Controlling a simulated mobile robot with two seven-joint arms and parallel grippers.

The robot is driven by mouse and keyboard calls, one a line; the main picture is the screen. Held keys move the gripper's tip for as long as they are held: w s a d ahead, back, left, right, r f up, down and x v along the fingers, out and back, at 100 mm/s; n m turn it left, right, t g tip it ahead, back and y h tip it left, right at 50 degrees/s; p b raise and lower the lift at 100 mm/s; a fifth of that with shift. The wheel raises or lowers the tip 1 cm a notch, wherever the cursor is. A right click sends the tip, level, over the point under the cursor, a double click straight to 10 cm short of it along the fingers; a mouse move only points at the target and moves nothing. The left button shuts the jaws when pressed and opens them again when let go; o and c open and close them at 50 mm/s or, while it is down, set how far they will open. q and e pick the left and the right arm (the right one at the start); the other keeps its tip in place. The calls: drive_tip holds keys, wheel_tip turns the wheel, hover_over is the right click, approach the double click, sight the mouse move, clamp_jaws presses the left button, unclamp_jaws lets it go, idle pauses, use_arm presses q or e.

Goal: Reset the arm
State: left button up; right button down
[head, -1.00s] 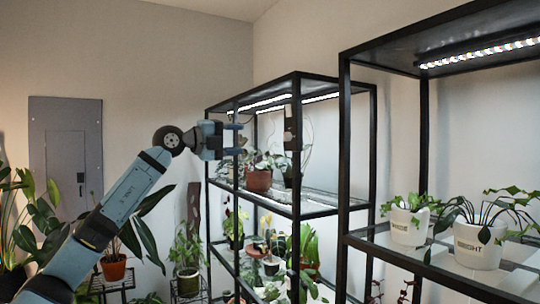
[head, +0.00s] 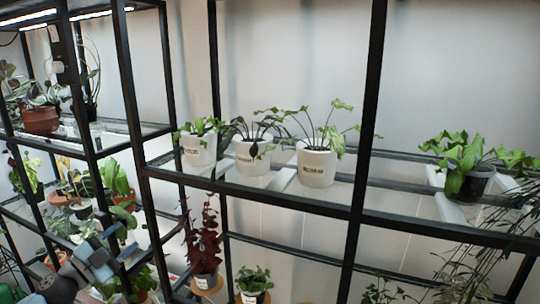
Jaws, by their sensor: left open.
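My left gripper (head: 120,241) shows at the lower left of the head view, with the end of my arm behind it at the picture's bottom edge. Its two blue-grey fingers are apart, with no object visible between them. It appears in front of the lower shelves of the left black rack (head: 129,95), overlapping the plants there; I cannot tell how far from them it is. The rest of my left arm is out of frame. My right gripper is not in view.
Three labelled white pots, left (head: 199,150), middle (head: 252,158) and right (head: 317,167), stand on a glass shelf. A dark pot (head: 468,186) stands farther right on it. A red-leaved plant (head: 205,240) is below. A terracotta pot (head: 40,120) is at left.

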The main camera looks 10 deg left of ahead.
use_arm(q)
drive_tip(key=s+d+f+n+g+y+p, duration=0.1)
drive_tip(key=s+d+f+n+y, duration=0.2)
drive_tip(key=f, duration=0.4)
drive_tip(key=s+d+f+n+g+y+p, duration=0.1)
drive_tip(key=s+d+f+n, duration=0.25)
drive_tip(key=s+f, duration=0.25)
drive_tip(key=s+d+f+n+g+y+p, duration=0.1)
drive_tip(key=s+d+f+n+y, duration=0.2)
drive_tip(key=f, duration=0.4)
drive_tip(key=s+d+f+n+g+p, duration=0.1)
drive_tip(key=s+d+f+g, duration=0.1)
drive_tip(key=s+d+f, duration=0.2)
drive_tip(key=s+d+f+n+g+p, duration=0.1)
drive_tip(key=s+d+f, duration=0.3)
drive_tip(key=s+d, duration=0.4)
drive_tip(key=s+n+g, duration=0.1)
drive_tip(key=s, duration=0.3)
drive_tip(key=shift+g+h, duration=0.3)
drive_tip(key=shift+h, duration=0.1)
drive_tip(key=shift+f+n, duration=0.1)
drive_tip(key=shift+n, duration=0.15)
